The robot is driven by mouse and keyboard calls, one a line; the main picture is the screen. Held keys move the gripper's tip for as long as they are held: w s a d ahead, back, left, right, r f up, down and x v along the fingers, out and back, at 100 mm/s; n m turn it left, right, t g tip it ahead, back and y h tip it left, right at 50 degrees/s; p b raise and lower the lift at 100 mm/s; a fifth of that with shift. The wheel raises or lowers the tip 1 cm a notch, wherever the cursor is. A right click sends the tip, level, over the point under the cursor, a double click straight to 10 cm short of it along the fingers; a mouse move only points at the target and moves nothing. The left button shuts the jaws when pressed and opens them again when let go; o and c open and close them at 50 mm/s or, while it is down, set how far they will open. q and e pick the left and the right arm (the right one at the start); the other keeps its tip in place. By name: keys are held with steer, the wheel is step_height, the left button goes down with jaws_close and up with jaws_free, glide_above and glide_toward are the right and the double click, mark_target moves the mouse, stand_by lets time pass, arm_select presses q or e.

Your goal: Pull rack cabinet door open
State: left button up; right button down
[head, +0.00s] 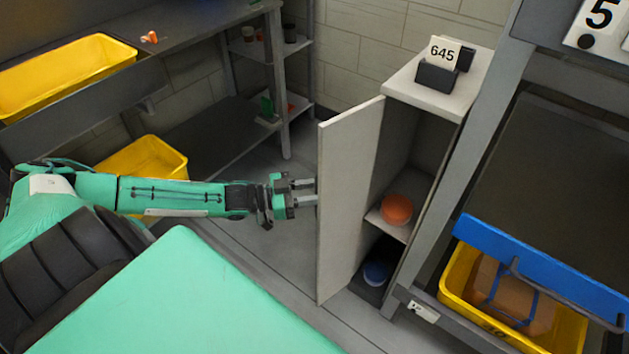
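The rack cabinet (425,92) is a narrow, light cabinet right of centre. Its pale door (347,200) stands open, swung out to the left, so the inside shows. An orange round item (396,209) sits on the inner shelf and a blue one (376,272) lies at the bottom. My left gripper (303,191) is at the door's left edge, with its fingers pointing right and a gap between them. The fingertips are close to the door; I cannot tell whether they touch it. Any handle is hidden. My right gripper is not in view.
A yellow bin (453,283) with a blue-edged cover sits at the lower right. Yellow bins (70,75) and shelving stand at the left. Floor left of the door is clear.

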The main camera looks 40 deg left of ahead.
arm_select(q)
steer(key=shift+s+f, duration=0.1)
steer(key=shift+s, duration=0.15)
